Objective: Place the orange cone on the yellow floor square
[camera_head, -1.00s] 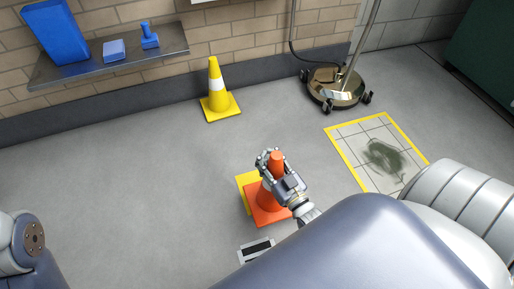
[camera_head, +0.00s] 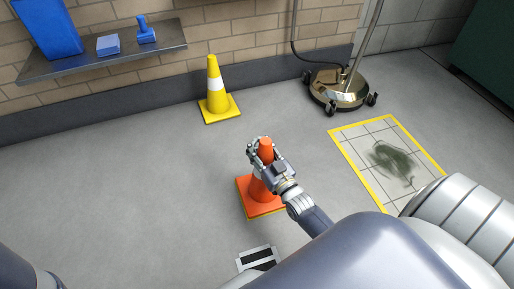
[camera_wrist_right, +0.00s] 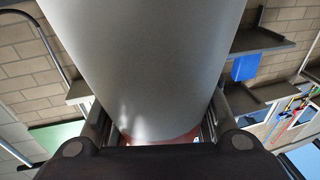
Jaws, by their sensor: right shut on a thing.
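The orange cone (camera_head: 249,197) stands upright over the yellow floor square (camera_head: 264,215), its square base hiding nearly all of it. Only a thin yellow strip shows along the base's front edge. I cannot tell whether the base touches the floor. My right gripper (camera_head: 259,151) is shut around the upper part of the cone, just below its orange tip. In the right wrist view the cone's pale band (camera_wrist_right: 145,65) fills the middle between my fingers (camera_wrist_right: 155,135). My left gripper is out of view.
A yellow cone (camera_head: 218,98) with a white band stands near the wall. A yellow-framed tiled patch with a dark stain (camera_head: 390,160) lies right. A wheeled stand (camera_head: 340,92) is behind. A black-and-white floor marker (camera_head: 258,257) lies in front. A wall shelf (camera_head: 105,58) holds blue items.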

